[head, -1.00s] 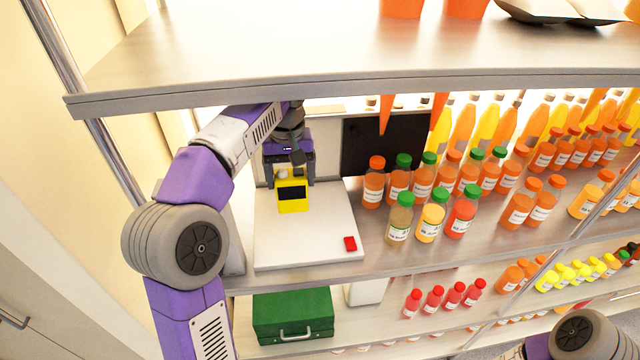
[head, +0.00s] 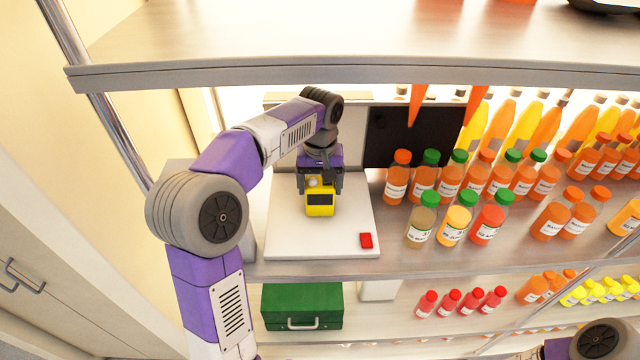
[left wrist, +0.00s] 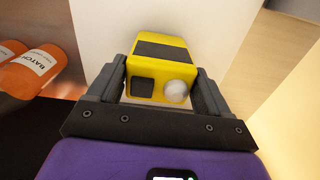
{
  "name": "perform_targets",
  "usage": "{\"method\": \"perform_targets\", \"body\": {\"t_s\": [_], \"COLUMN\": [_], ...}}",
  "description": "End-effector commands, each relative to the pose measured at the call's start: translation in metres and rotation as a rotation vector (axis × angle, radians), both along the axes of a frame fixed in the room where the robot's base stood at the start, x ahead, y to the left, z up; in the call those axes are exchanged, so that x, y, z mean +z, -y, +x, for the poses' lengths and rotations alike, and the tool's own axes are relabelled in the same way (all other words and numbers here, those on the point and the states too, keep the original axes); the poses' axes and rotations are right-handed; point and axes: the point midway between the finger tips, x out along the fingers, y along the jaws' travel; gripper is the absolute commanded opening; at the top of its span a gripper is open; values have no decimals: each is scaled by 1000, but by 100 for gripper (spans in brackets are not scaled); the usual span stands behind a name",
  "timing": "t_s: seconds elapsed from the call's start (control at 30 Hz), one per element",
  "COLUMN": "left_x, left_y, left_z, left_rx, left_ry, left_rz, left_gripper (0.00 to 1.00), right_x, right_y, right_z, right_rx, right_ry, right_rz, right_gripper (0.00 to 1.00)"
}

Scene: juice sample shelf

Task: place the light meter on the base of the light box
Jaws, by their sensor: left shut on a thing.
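The yellow light meter (head: 320,204), with a dark screen and a pale dome, is at the white base of the light box (head: 285,243). My left gripper (head: 320,184) is shut on it, one finger on each side. The left wrist view shows the meter (left wrist: 160,72) between the fingers of the gripper (left wrist: 160,88), with the white base beyond it. I cannot tell whether its underside touches the base. A red button (head: 366,240) is on the base's front right corner. Of my right arm only a part shows at the bottom right; its gripper is out of view.
Several juice bottles (head: 453,226) stand close to the right of the base, before a dark panel (head: 392,137). A green case (head: 301,303) sits on the shelf below. The base's front left is clear.

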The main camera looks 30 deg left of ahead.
Motion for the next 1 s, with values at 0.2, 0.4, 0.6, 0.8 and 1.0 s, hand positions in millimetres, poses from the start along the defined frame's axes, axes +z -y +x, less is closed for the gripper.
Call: {"method": "perform_targets", "body": {"t_s": [0.2,0.4,0.6,0.8,1.0], "left_x": [0,-3,-3,6,40], "left_y": [0,0,0,0,0], "left_z": [0,0,0,1,1], "left_rx": [0,0,0,0,1], "left_ry": [1,-1,-1,2,4], "left_rz": [0,1,1,1,1], "left_gripper": [37,90,100,100,100], "right_x": [0,-1,-1,1,5], "right_y": [0,0,0,0,0], "right_z": [0,0,0,0,0], "right_rx": [0,0,0,0,0], "right_ry": [0,0,0,0,0], "right_rz": [0,0,0,0,0], "right_gripper": [100,100,100,100,100]}}
